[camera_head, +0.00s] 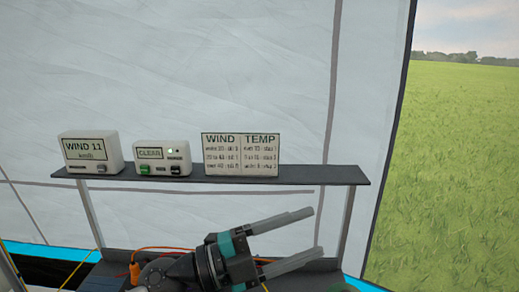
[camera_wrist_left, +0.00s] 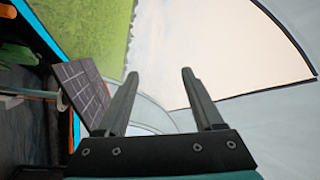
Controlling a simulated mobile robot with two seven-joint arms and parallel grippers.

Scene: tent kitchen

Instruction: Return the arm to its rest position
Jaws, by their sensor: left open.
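My left gripper (camera_head: 316,230) is low in the middle of the head view, below the shelf, with its two grey fingers pointing right. The fingers are apart with nothing between them. In the left wrist view the same gripper (camera_wrist_left: 158,78) is open and empty, with tent wall and sky beyond the fingers. My right gripper shows in neither view.
A dark shelf (camera_head: 320,174) holds a white WIND 11 box (camera_head: 90,151), a white CLEAR box (camera_head: 161,157) and a WIND/TEMP card (camera_head: 240,154). An orange cable (camera_head: 160,248) lies below. A dark gridded panel (camera_wrist_left: 82,92) stands left in the wrist view.

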